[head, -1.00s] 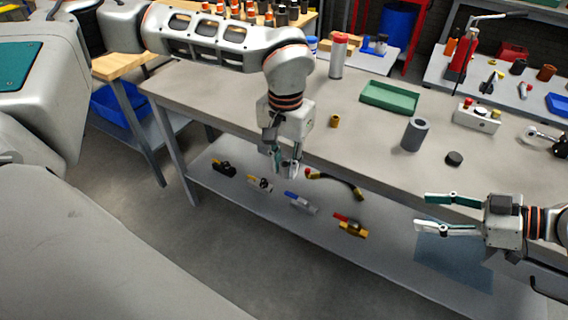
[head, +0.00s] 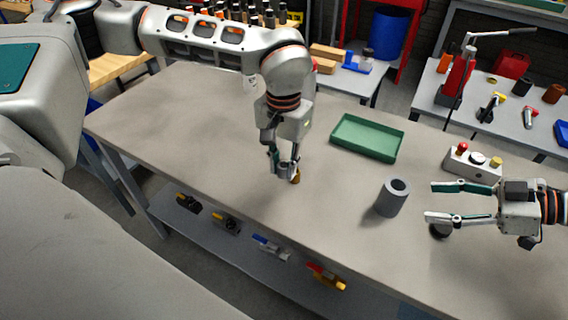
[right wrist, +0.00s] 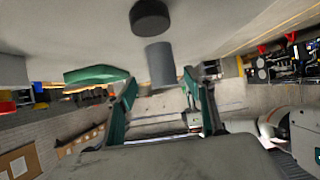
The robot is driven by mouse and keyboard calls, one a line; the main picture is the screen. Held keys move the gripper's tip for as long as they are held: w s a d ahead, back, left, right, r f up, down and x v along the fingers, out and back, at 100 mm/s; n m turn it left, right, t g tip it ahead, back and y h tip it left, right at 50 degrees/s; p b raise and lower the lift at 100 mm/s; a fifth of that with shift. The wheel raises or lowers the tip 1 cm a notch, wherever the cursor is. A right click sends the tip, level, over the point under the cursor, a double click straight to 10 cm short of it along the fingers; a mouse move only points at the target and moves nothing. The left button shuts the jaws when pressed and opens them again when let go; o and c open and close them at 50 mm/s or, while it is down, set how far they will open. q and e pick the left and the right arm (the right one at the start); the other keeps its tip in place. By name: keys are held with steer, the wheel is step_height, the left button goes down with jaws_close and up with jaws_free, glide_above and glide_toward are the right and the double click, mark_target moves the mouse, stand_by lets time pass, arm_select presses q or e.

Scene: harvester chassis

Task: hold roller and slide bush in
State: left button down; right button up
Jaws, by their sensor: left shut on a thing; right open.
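The roller, a grey hollow cylinder (head: 392,198), stands upright on the bench with its bore facing up. It also shows in the right wrist view (right wrist: 161,64), beyond the space between the fingers. The small brass bush (head: 297,176) is at the tips of my left gripper (head: 285,168), which is shut on it low over the bench, left of the roller. The fingers partly hide the bush. My right gripper (head: 430,202) is open and empty, right of the roller and apart from it. Its fingers point left; they also show in the right wrist view (right wrist: 160,90).
A green tray (head: 367,153) lies behind the roller. A black disc (head: 440,231) sits partly under my right gripper's finger. A control box with knobs (head: 473,160) stands at the back right. The bench's left part is clear. Several tools lie on the shelf below.

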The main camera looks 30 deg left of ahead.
mark_target(396, 200)
arm_select(q)
steer(key=shift+s+f+b, duration=0.15)
steer(key=shift+f+b, duration=1.2)
steer(key=shift+f, duration=0.5)
arm_select(e)
steer(key=shift+x, duration=5)
steer(key=shift+s, duration=0.1)
steer(key=c, duration=1.5)
steer(key=shift+o, duration=0.2)
arm_select(q)
steer(key=w+d+r, duration=0.3)
steer(key=d+r, duration=0.1)
steer(key=d, duration=0.4)
steer(key=w+d+r, duration=0.3)
steer(key=d, duration=0.5)
steer(key=w+d+r, duration=0.2)
steer(key=d+r, duration=0.2)
steer(key=d, duration=0.5)
steer(key=shift+w+a+f, duration=0.15)
steer(key=shift+f, duration=0.95)
steer(key=shift+w+a+f, duration=0.1)
steer(key=shift+f, duration=0.95)
